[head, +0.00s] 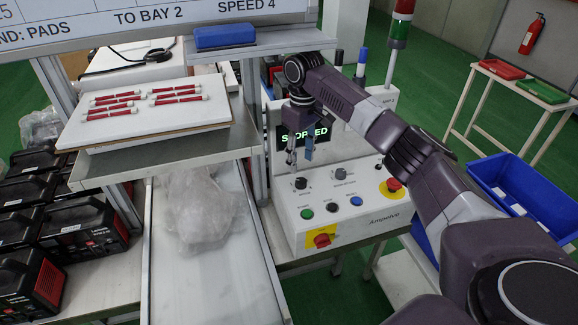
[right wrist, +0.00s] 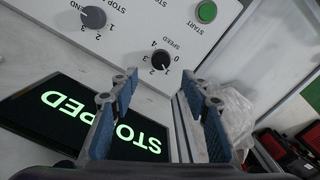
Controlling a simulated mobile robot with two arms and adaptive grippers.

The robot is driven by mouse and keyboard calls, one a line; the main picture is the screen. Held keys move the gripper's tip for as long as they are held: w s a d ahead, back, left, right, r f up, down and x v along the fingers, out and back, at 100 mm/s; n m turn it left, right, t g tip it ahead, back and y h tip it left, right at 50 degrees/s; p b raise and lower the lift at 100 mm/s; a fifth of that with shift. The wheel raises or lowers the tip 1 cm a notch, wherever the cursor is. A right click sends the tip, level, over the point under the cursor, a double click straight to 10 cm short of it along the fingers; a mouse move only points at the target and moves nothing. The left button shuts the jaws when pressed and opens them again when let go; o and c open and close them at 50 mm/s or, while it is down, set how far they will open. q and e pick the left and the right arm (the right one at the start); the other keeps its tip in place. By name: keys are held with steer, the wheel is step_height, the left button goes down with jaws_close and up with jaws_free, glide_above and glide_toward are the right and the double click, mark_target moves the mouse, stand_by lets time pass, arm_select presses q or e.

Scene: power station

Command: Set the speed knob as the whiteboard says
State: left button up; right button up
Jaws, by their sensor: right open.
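The whiteboard (head: 150,22) at the top left of the head view reads "SPEED 4" and "TO BAY 2". The speed knob (head: 300,183) is the left one of two knobs on the white control panel. In the right wrist view the black speed knob (right wrist: 160,61) has a scale from 0 to 4 around it; I cannot tell its setting surely. My right gripper (head: 300,158) is open and empty, pointing down just above the speed knob. Its two fingers (right wrist: 160,90) stand apart, with the knob beyond their tips. My left gripper is not in view.
A display (head: 306,134) reads "STOPPED". A second, grey knob (head: 340,173) sits right of the speed knob. A shelf post stands left of the panel.

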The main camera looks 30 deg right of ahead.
mark_target(301, 180)
steer(key=shift+w+f, duration=0.1)
steer(key=shift+w, duration=0.05)
steer(key=shift+s+f, duration=0.2)
steer(key=f, duration=0.1)
steer(key=s+f+p, duration=0.1)
steer(key=f, duration=0.1)
steer(key=shift+f, duration=0.2)
steer(key=shift+w+f+p, duration=0.25)
steer(key=shift+f+p, duration=0.1)
steer(key=shift+f, duration=1.25)
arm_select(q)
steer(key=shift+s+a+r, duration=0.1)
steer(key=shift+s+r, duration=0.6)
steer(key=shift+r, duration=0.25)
arm_select(e)
steer(key=c, duration=1.2)
